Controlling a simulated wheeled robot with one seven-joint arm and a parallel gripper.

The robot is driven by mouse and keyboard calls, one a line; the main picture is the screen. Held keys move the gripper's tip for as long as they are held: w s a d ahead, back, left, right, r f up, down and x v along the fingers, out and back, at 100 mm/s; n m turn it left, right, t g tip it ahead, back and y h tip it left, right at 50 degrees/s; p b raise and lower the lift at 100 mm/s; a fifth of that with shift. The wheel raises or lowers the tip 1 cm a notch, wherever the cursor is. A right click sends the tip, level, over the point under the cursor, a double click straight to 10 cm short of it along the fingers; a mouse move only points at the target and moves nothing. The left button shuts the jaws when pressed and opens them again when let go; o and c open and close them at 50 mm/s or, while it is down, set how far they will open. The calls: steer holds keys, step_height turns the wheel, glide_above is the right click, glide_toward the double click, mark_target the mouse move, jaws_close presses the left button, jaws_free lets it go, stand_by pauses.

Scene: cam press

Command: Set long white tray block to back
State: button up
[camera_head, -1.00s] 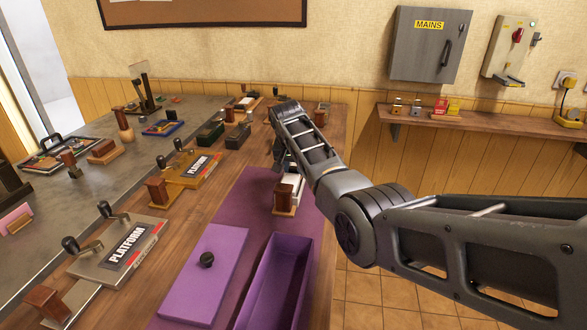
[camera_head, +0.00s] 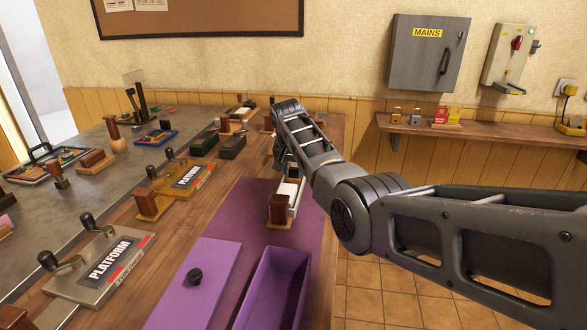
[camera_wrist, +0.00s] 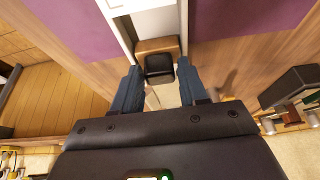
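The long white tray (camera_head: 295,192) lies on the purple mat, running away from me. A dark brown block (camera_head: 278,210) stands upright at its near end. My gripper (camera_head: 281,158) is over the tray's far end, partly hidden by my arm. In the wrist view, the white tray (camera_wrist: 117,8) runs up out of the picture, and a tan wooden piece with a black block (camera_wrist: 159,66) sits at its end. My gripper's fingers (camera_wrist: 160,74) are apart on either side of this black block, with visible gaps. Whether the fingers reach its height is unclear.
The purple mat (camera_head: 228,228) also bears a purple lid with a black knob (camera_head: 195,276) and an open purple box (camera_head: 276,290). Platform fixtures (camera_head: 97,266) and several wooden-handled tools stand left. A wall shelf (camera_head: 480,126) is at the right, beyond the bench's edge.

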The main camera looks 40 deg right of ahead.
steer(key=shift+o, duration=1.4)
steer(key=v, duration=0.7)
steer(key=shift+r, duration=0.35)
steer(key=shift+s+a, duration=0.1)
